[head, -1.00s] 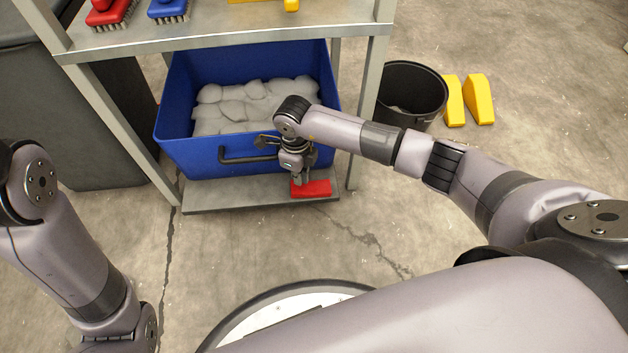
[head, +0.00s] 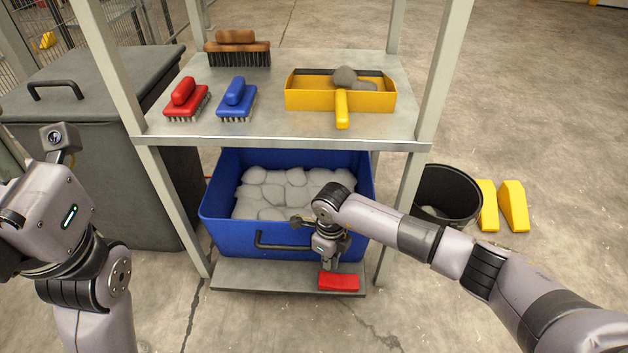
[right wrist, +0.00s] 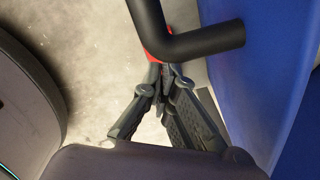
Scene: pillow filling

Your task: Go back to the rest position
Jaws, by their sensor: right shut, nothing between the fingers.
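My right gripper (head: 330,266) hangs at the front of the blue bin (head: 228,232), beside its black handle (head: 285,244). Its fingers point down just above a red block (head: 338,282) on the lower shelf. In the right wrist view the fingers (right wrist: 163,78) are together with nothing between them. The handle (right wrist: 200,42) crosses in front of the fingertips there, and only a bit of red shows behind it. Whether the fingertips touch the red block I cannot tell. My left arm stands at the left of the head view; its gripper fingers do not show.
The upper shelf (head: 270,107) holds a red brush (head: 184,97), a blue brush (head: 236,97), a brown brush (head: 237,45) and a yellow dustpan (head: 300,92). A grey lidded bin (head: 75,95) stands left. A black bucket (head: 450,190) and yellow wedges (head: 513,205) stand right.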

